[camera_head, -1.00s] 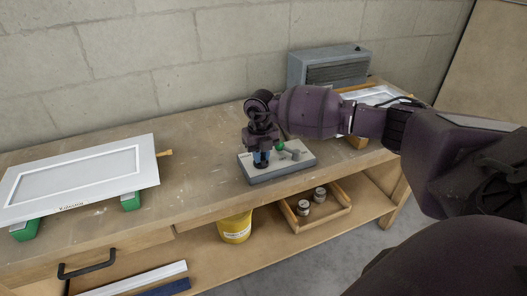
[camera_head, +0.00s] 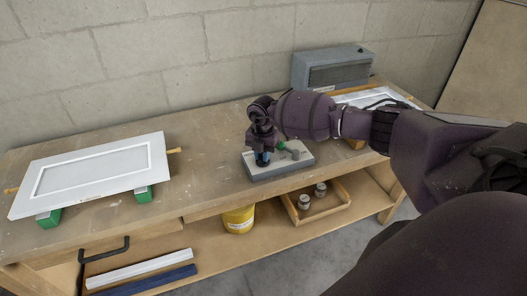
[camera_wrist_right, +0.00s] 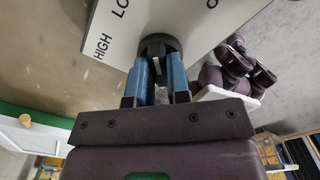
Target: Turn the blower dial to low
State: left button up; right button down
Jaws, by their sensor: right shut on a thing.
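The control box (camera_head: 300,168), grey with a pale top, sits near the front edge of the bench. My right gripper (camera_head: 262,159) reaches down onto its left part. In the right wrist view the blue fingers of my right gripper (camera_wrist_right: 160,82) are shut on the black round dial (camera_wrist_right: 158,43). The label plate (camera_wrist_right: 180,14) around it reads "HIGH" to the left, with "LO" and an "O" cut off by the frame's top. The gripper hides the dial in the head view, and I cannot read the pointer. My left gripper is not in view.
A grey louvred unit (camera_head: 331,69) stands at the back. A green knob (camera_head: 281,146) and a grey lever (camera_head: 293,153) are beside my gripper. A white panel (camera_head: 95,174) rests on green blocks at left. A yellow tub (camera_head: 239,220) and cans are on the shelf below.

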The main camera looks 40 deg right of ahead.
jog(key=shift+m, duration=0.3)
jog(key=c, duration=1.1)
grip_release()
notch_tip(320, 180, up, 11)
jog(key=shift+f+p, duration=0.1)
jog(key=shift+p, duration=0.25)
